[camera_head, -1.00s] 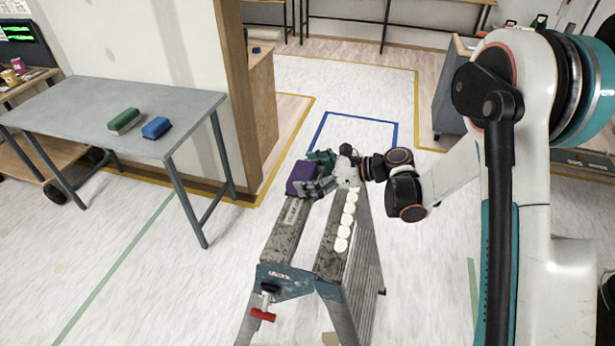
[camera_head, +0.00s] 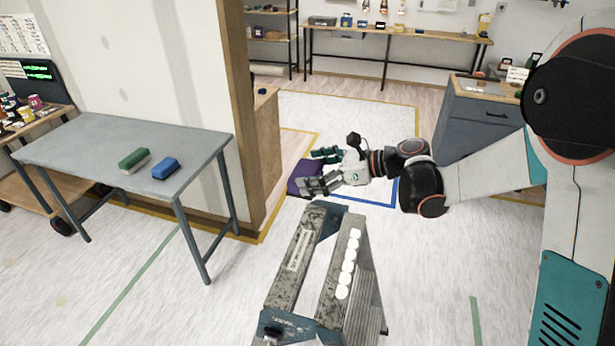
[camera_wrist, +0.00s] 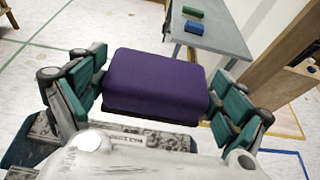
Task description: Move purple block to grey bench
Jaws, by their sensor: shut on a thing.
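My gripper (camera_head: 322,171) is shut on the purple block (camera_head: 302,178) and holds it in the air above the far end of the workbench stand. In the wrist view the purple block (camera_wrist: 158,82) sits between the two teal fingers, with its broad face toward the camera. The grey bench (camera_head: 100,150) stands at the left of the head view, well apart from the block. It also shows at the top of the wrist view (camera_wrist: 222,38).
A green block (camera_head: 134,160) and a blue block (camera_head: 165,168) lie on the bench, with bare top around them. A worn folding workbench (camera_head: 292,255) with white discs stands below my gripper. A wall post (camera_head: 240,120) rises right behind the bench.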

